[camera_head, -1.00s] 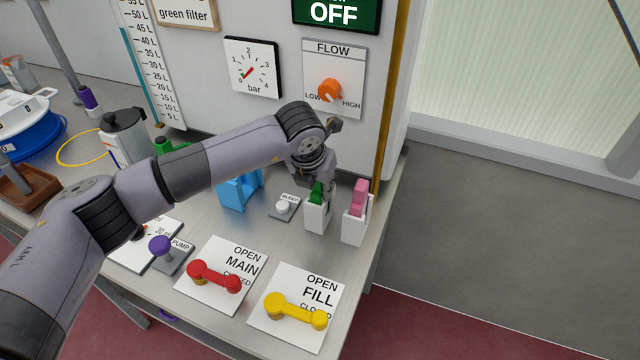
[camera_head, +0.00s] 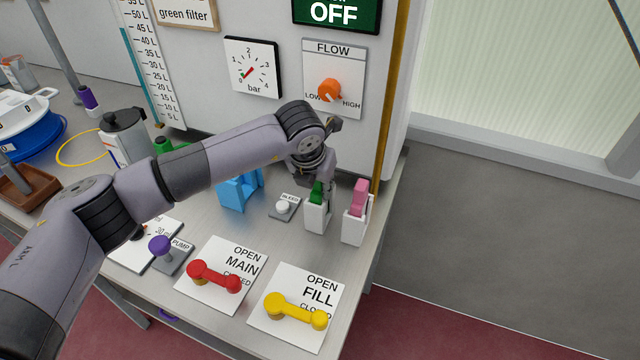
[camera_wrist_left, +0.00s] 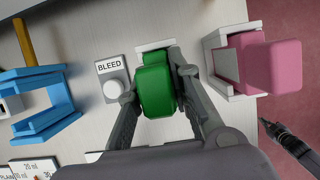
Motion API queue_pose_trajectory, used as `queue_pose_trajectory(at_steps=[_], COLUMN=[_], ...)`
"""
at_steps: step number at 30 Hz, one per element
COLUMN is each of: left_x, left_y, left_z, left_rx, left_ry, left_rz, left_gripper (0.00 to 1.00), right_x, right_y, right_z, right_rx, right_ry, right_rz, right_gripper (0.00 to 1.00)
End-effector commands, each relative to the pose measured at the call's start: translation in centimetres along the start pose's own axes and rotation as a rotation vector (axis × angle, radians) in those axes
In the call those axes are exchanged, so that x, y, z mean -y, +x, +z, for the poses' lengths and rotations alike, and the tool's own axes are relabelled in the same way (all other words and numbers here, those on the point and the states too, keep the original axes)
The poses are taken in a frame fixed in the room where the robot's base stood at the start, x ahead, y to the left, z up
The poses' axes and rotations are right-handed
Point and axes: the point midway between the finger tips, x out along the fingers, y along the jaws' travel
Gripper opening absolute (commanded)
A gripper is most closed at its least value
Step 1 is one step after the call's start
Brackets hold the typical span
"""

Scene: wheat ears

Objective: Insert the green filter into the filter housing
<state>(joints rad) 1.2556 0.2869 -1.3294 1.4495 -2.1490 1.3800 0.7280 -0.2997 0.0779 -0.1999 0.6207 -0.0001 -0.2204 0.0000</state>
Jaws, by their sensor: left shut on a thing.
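The green filter (camera_head: 316,193) stands in a white holder (camera_head: 317,219) near the right end of the bench. In the left wrist view, the green filter (camera_wrist_left: 155,85) lies between the two fingers of my left gripper (camera_wrist_left: 156,98), which is shut on it. In the head view my left gripper (camera_head: 322,183) reaches down over it from behind, and the wrist partly hides the fingers. A blue open bracket (camera_head: 238,192), which looks like the filter housing, stands to the left; it also shows in the left wrist view (camera_wrist_left: 42,122).
A pink filter (camera_head: 359,198) in its white holder (camera_head: 355,229) stands close on the right. A white bleed button (camera_head: 282,207) is between bracket and green filter. The red (camera_head: 214,277) and yellow (camera_head: 295,311) valve handles are in front. The panel wall rises behind.

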Motion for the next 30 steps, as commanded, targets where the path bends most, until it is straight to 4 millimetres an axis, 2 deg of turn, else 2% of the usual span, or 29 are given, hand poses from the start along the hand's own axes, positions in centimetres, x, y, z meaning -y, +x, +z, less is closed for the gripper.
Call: queue_pose_trajectory(at_steps=[23,24,30], left_x=[-0.01,-0.01,-0.01], left_y=[-1.03,-1.03,-1.02], left_z=[0.44,0.44,0.44], left_rx=[0.001,0.001,0.001], left_ry=[0.000,0.000,0.000], left_rz=[0.000,0.000,0.000], left_gripper=[0.00,0.17,0.03], right_x=[-0.09,-0.11,-0.23], right_y=[0.10,0.10,0.10], right_z=[0.05,0.06,0.09], right_rx=[0.000,0.001,0.001], right_ry=[-0.001,-0.001,-0.001], right_rz=[0.001,0.001,0.003], right_gripper=[0.00,0.00,0.00])
